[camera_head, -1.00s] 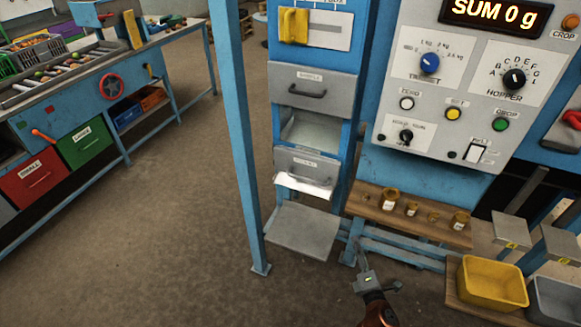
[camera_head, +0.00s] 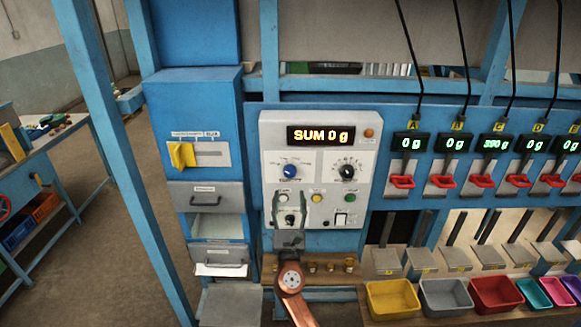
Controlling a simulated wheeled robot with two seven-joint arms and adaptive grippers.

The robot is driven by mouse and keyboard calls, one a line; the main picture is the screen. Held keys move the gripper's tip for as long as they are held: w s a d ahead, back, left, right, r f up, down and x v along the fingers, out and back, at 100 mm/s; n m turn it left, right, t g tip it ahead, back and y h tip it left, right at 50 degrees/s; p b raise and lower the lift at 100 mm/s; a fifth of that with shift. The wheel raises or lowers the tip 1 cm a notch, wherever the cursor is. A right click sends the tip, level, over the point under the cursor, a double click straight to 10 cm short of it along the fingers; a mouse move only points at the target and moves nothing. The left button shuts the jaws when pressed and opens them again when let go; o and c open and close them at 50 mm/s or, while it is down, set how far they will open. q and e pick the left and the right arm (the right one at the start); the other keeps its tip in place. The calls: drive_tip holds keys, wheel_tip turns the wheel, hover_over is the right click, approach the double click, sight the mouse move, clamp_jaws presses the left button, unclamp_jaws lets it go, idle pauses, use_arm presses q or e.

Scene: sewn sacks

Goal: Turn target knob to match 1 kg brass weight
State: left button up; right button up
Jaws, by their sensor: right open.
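The blue target knob (camera_head: 292,170) is on the upper left of the grey control panel (camera_head: 374,150), on a white dial plate whose marks are too small to read. My right gripper (camera_head: 289,208) is open, in front of the panel's lower left, below the target knob in the picture and apart from it. It partly covers the small black knob there. Small brass weights (camera_head: 312,267) stand on the wooden shelf (camera_head: 325,281) below the panel. I cannot tell which is the 1 kg one, and my right arm hides part of the shelf. My left gripper is out of view.
The black hopper knob (camera_head: 347,171) is right of the target knob. The display (camera_head: 321,135) reads SUM 0 g. A blue drawer cabinet (camera_head: 190,110) stands left. Scales with red levers (camera_head: 403,182) and coloured bins (camera_head: 393,299) line the right.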

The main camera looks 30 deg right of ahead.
sight(290, 175)
drive_tip(key=x, duration=0.4)
drive_tip(key=p+x, duration=0.1)
drive_tip(key=x, duration=0.3)
drive_tip(key=shift+s+r, duration=0.1)
drive_tip(key=shift+r, duration=0.15)
drive_tip(key=shift+c, duration=0.5)
drive_tip(key=c, duration=1.1)
drive_tip(key=shift+o, duration=0.2)
